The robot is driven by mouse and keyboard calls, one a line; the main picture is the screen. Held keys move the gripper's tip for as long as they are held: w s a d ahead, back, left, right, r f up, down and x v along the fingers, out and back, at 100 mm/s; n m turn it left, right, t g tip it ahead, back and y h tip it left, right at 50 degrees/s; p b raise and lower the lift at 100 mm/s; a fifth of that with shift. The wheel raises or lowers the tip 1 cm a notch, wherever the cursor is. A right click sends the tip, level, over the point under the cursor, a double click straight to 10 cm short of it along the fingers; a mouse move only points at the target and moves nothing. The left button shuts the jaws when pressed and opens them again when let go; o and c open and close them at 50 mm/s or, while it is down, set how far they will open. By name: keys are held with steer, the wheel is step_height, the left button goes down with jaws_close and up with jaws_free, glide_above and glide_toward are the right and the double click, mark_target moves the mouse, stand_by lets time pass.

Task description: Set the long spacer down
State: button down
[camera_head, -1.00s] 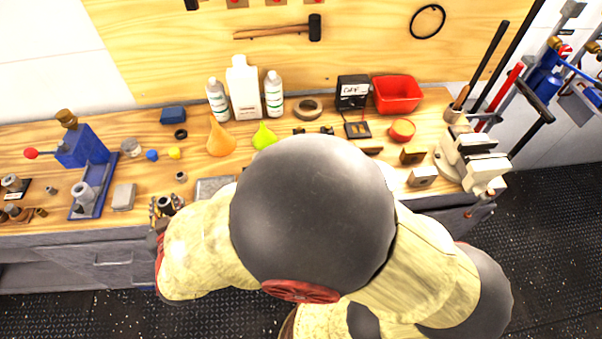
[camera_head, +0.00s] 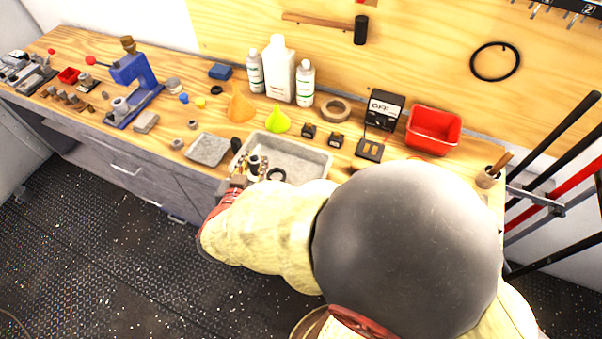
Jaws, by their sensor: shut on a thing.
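My gripper (camera_head: 254,165) is at the front left of the grey tray (camera_head: 312,155), near the bench's front edge. Its brassy fingers are shut on a small dark and grey upright cylinder, the long spacer (camera_head: 254,161). The fingers cover part of it. I cannot tell whether its bottom touches anything. A black ring (camera_head: 277,174) lies in the tray, just right of the gripper. My arm hides the tray's front right part.
A shallow grey pan (camera_head: 208,149) lies left of the gripper, with small grey cylinders (camera_head: 177,144) beside it. Funnels (camera_head: 240,106), bottles (camera_head: 280,72), a switch box (camera_head: 384,108) and a red bin (camera_head: 434,128) stand behind. The tray's middle is mostly clear.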

steer(key=shift+w+d, duration=0.1)
steer(key=shift+d, duration=0.25)
steer(key=w+d+f+b, duration=0.1)
steer(key=w+f+b, duration=0.1)
steer(key=w+f, duration=0.1)
steer(key=w+d+f+b, duration=0.2)
steer(key=w+f, duration=0.1)
steer(key=w, duration=0.2)
steer(key=w+d+f+b, duration=0.2)
steer(key=w, duration=0.2)
steer(key=shift+f, duration=0.4)
steer(key=shift+w+d+f+b, duration=0.15)
steer(key=shift+w+f+b, duration=0.05)
steer(key=shift+f+b, duration=0.3)
steer(key=shift+w+f+b, duration=0.15)
steer(key=shift+f+b, duration=0.9)
steer(key=shift+f, duration=0.5)
steer(key=shift+f, duration=0.15)
steer(key=c, duration=1.9)
jaws_free()
steer(key=shift+o, duration=0.4)
